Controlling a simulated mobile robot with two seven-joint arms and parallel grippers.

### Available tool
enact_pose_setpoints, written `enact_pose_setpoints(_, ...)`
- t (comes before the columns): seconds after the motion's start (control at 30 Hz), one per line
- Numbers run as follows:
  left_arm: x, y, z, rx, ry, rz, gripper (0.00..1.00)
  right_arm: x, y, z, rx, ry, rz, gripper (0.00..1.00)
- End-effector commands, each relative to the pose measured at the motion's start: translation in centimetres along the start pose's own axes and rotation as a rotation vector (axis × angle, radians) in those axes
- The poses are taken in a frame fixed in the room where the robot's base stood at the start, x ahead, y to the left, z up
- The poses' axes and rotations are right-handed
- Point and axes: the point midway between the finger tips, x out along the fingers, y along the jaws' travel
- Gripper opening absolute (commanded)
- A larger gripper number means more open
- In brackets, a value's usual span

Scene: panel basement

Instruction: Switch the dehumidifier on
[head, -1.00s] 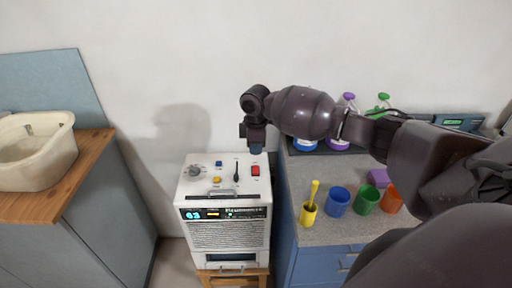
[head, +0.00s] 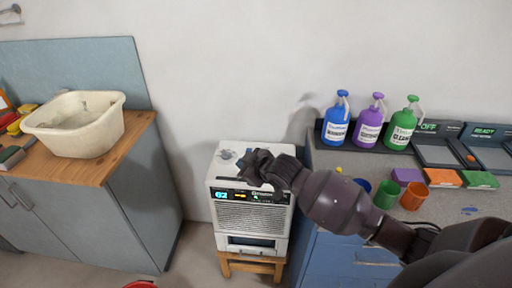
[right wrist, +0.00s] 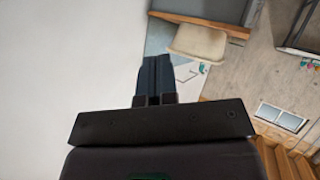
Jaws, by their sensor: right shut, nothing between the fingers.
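The dehumidifier (head: 252,218) is a white box with a front grille, standing on a small wooden stool (head: 250,266). Its front display (head: 221,195) is lit with blue digits that look like 62, with an orange mark and a small green mark beside them. My right gripper (head: 248,170) is in front of the top control panel (head: 228,154) and hides most of its knobs and buttons. I cannot tell whether it touches the panel. In the right wrist view the fingers (right wrist: 154,80) are together and empty. My left gripper is not in view.
A wooden-topped cabinet (head: 121,150) with a cream tub (head: 78,122) stands on the left. On the right, a grey counter holds blue (head: 336,122), purple (head: 369,124) and green (head: 403,126) pump bottles, coloured cups and trays. Bare floor lies left of the stool.

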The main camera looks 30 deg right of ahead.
Motion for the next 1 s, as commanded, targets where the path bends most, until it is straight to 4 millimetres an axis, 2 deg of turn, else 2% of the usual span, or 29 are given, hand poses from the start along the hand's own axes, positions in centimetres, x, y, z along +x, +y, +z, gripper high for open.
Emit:
enact_pose_setpoints(0.03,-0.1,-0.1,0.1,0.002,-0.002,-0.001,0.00,-0.9,-1.4,1.1,0.042,0.030,0.016,0.00)
enact_pose_setpoints(0.17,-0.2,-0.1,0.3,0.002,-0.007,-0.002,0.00,-3.3,-3.8,3.7,0.127,0.086,0.070,0.00)
enact_pose_setpoints(0.3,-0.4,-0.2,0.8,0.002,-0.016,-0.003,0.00,-6.3,-6.0,7.3,0.216,0.096,0.132,0.00)
enact_pose_setpoints(0.47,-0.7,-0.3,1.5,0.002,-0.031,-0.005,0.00,-10.3,-8.6,12.3,0.311,0.050,0.200,0.00)
enact_pose_setpoints(0.6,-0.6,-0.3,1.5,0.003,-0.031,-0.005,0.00,-13.8,-11.0,16.7,0.383,-0.023,0.246,0.00)
enact_pose_setpoints(0.7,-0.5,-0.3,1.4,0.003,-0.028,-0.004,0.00,-15.9,-12.5,19.2,0.422,-0.075,0.266,0.00)
enact_pose_setpoints(0.83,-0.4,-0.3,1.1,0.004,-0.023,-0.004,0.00,-17.7,-14.0,21.3,0.455,-0.125,0.278,0.00)
enact_pose_setpoints(1.0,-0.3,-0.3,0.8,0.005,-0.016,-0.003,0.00,-18.6,-14.7,22.2,0.471,-0.148,0.283,0.00)
